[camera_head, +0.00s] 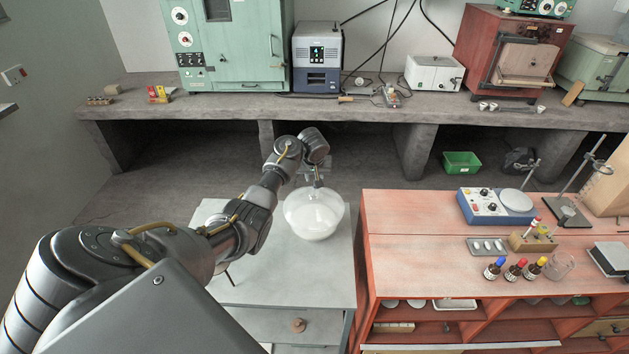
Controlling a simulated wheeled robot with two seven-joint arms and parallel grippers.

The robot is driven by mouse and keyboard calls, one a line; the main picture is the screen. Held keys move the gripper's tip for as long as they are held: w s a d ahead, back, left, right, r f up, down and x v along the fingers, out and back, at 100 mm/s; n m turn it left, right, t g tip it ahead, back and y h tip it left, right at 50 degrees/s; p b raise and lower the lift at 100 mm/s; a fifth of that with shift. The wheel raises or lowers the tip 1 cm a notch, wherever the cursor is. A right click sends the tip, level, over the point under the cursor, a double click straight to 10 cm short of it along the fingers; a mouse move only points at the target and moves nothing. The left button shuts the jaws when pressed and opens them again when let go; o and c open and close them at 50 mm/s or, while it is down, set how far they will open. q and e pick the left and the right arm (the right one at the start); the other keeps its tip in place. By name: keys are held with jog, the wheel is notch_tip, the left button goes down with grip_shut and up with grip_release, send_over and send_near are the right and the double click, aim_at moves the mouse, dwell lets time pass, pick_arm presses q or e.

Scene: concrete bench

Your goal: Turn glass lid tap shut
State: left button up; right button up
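A round glass vessel with a domed lid (314,215) stands on the grey cabinet top (225,285). It is clear and whitish. My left gripper (318,182) is at the top of the lid, where its fingers point down. The tap is too small and too covered by the gripper to make out, so I cannot tell its setting. I cannot tell whether the fingers are open or shut on it. My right gripper is not in view.
A red shelf unit (410,225) stands just right of the grey cabinet. It bears a blue stirrer (485,207), dropper bottles (515,270) and a glass beaker (560,265). The concrete bench (240,108) with ovens runs along the back.

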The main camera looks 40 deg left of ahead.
pick_arm(q)
jog(key=shift+x, duration=1.55)
grip_shut()
